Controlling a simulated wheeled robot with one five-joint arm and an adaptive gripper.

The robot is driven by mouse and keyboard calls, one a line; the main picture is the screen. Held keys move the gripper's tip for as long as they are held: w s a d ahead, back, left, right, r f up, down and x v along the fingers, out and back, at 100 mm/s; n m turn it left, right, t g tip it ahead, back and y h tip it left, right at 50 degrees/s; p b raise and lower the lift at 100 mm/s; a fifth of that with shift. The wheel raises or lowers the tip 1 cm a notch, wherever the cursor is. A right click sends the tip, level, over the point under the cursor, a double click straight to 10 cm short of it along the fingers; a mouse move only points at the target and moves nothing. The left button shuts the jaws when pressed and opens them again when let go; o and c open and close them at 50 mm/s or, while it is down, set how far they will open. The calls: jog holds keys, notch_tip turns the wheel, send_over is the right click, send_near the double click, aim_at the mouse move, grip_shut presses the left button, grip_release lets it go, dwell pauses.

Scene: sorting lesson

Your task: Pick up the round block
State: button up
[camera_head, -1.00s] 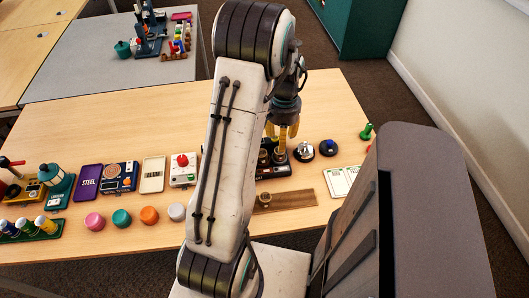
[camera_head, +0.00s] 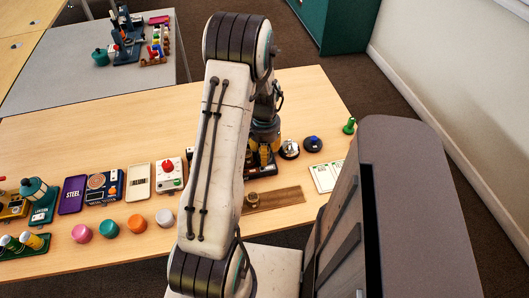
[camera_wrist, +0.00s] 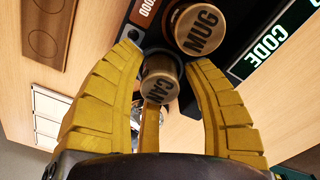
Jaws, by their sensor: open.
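Two round wooden blocks with dark sides stand close together in the wrist view: one marked CAN (camera_wrist: 160,76) and a larger-looking one marked MUG (camera_wrist: 198,29). They are on a dark tray (camera_wrist: 152,14). My gripper (camera_wrist: 164,68) is open, with yellow ribbed fingers spread on both sides of the CAN block and a third finger below it in the picture. Contact cannot be told. In the head view my gripper (camera_head: 265,150) is low at the dark tray, and my arm hides part of it. A small round wooden piece (camera_head: 253,198) sits on a brown wooden strip (camera_head: 280,199) in front.
Right of the tray are a silver bell-like item (camera_head: 289,149), a blue-topped button (camera_head: 313,143) and a white card (camera_head: 325,176). Pink, teal, orange and white round pieces (camera_head: 137,223) line the table front at left.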

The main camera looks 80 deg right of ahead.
jog(key=shift+f, duration=0.25)
jog(key=shift+c, duration=0.3)
jog(key=c, duration=0.6)
jog(key=shift+r, duration=0.1)
